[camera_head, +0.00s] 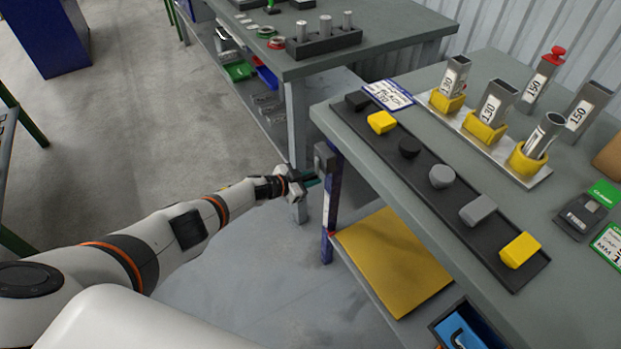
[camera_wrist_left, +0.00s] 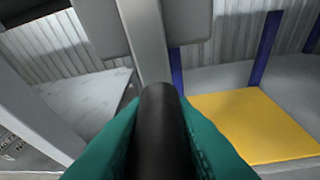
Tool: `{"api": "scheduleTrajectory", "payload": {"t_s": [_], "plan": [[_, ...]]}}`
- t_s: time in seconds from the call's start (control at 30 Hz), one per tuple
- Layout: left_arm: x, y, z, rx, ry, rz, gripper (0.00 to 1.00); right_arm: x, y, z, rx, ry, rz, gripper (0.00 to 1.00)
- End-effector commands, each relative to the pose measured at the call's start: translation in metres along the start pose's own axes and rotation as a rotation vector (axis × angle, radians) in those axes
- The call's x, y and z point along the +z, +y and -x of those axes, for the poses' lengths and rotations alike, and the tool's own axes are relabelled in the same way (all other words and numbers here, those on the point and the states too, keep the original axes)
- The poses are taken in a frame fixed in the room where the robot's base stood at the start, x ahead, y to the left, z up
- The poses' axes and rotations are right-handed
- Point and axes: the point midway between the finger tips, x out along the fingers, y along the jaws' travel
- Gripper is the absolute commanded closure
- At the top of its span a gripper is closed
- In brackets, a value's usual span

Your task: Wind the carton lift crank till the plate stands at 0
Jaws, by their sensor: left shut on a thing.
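My left gripper (camera_head: 303,182) is at the near left corner of the right-hand table, beside a grey crank housing (camera_head: 325,157). In the left wrist view its green fingers (camera_wrist_left: 160,150) are shut on the black crank handle (camera_wrist_left: 160,112), with the grey crank arm (camera_wrist_left: 145,40) behind it. The yellow lift plate (camera_head: 390,262) lies level below the tabletop; it also shows in the left wrist view (camera_wrist_left: 245,120). A blue and white upright (camera_head: 330,210) stands at its left corner, with a small red mark near plate height. I cannot read any scale figures. My right gripper is not in view.
The table (camera_head: 400,140) above the plate carries a black strip (camera_head: 455,212) with several grey, black and yellow pieces, and metal tubes in yellow holders (camera_head: 485,130). A blue bin (camera_head: 465,330) is at the bottom. Another table (camera_head: 380,30) stands behind. Open floor lies left.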

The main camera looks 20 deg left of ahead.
Motion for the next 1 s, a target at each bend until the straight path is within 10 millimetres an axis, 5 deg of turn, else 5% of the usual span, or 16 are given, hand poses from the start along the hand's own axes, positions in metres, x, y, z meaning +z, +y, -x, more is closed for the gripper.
{"api": "scheduleTrajectory", "payload": {"t_s": [0.1,0.13,0.23,0.63,1.0], "plan": [[0.004,-0.001,-0.001,-0.002,-0.007,0.001,1.00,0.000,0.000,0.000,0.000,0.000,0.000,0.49],[0.003,-0.001,-0.001,-0.002,-0.007,0.001,0.74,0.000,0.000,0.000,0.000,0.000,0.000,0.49],[0.003,-0.001,-0.001,-0.001,-0.006,0.000,0.57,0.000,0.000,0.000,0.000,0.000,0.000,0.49],[0.002,0.000,0.010,0.000,0.000,0.000,0.57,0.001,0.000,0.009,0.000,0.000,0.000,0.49],[0.003,0.000,0.084,-0.001,0.000,-0.001,0.57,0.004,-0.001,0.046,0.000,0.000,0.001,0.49]]}}
